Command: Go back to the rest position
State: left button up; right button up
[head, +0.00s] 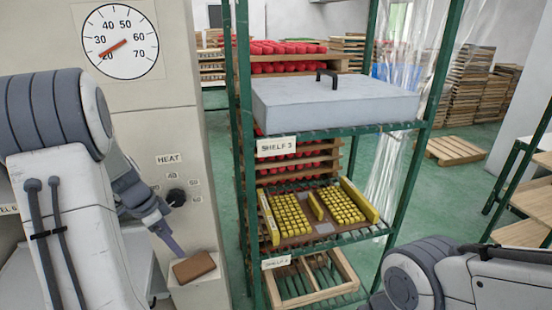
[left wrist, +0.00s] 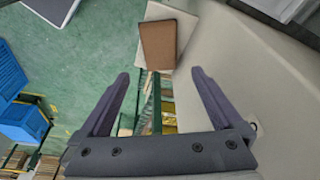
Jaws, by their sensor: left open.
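My left gripper (head: 172,240) is near the front of the cream oven panel, below the dark heat knob (head: 176,197). In the left wrist view its two fingers (left wrist: 160,75) are spread apart with nothing between them. A brown block (head: 194,267) lies on a small pale ledge just below and in front of the fingers; it also shows in the left wrist view (left wrist: 157,43), beyond the fingertips. My right arm shows only in part at the lower right of the head view, and its gripper is out of view.
A green rack (head: 241,150) stands in the middle, with a grey lidded box (head: 335,100) on top and a tray of yellow pieces (head: 296,235) below. A dial (head: 120,41) is on the oven. Blue crates (left wrist: 20,122) show in the left wrist view. A pallet (head: 455,150) lies on the floor.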

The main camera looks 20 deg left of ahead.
pick_arm(q)
jog(key=s+d+n+y, duration=0.1)
jog(key=s+d+n, duration=0.25)
jog(key=d, duration=0.85)
jog(key=s+d+n+y, duration=0.15)
jog(key=d+n, duration=0.25)
jog(key=d, duration=0.7)
jog(key=s+d+r+m+g+h, duration=0.1)
jog(key=s+d+r+m, duration=0.1)
jog(key=s+d+m, duration=0.2)
jog(key=s+d+r+m+g, duration=0.1)
jog(key=s+d+r+m, duration=0.2)
jog(key=s+d, duration=0.6)
jog(key=shift+s+d+r+m+g+h, duration=0.15)
jog(key=shift+s+r+m+g+h, duration=0.1)
jog(key=shift+m+g+h, duration=0.1)
